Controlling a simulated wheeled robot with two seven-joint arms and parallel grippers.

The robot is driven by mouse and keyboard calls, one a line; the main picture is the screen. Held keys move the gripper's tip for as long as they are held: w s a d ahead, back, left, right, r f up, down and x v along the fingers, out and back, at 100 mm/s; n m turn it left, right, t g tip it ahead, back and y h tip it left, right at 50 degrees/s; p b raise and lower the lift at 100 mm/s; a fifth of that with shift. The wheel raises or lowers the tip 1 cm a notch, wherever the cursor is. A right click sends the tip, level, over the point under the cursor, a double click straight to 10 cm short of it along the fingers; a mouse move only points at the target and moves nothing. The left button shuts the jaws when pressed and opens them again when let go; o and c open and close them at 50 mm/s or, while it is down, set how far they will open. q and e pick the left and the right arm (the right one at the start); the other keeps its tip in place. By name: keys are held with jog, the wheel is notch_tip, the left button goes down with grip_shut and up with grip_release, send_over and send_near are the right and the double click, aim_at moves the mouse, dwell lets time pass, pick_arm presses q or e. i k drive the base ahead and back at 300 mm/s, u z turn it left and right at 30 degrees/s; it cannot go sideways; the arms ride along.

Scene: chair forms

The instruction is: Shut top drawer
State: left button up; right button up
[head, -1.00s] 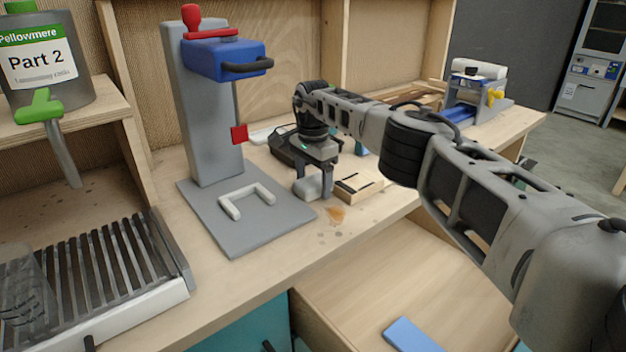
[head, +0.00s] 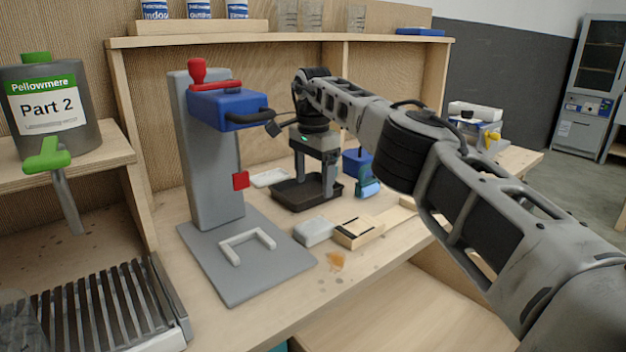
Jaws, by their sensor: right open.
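The open drawer (head: 405,315) sticks out below the workbench top at the bottom of the head view. Its pale wooden inside shows in part; its front and handle are out of frame. My right gripper (head: 315,194) points down above the bench, with its two fingers apart and nothing between them. It is over or just in front of a black tray (head: 290,197), behind a light grey block (head: 313,232). The block lies on the bench, clear of the fingers. My left gripper is not in view.
A grey stand with a blue head (head: 228,108) is left of the gripper. A small wooden box (head: 359,232) sits beside the grey block. A blue container (head: 358,162) is behind. A slatted drip tray (head: 95,305) and a Part 2 canister (head: 52,108) are at left.

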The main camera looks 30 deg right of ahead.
aim_at(426, 303)
jog(key=k, duration=1)
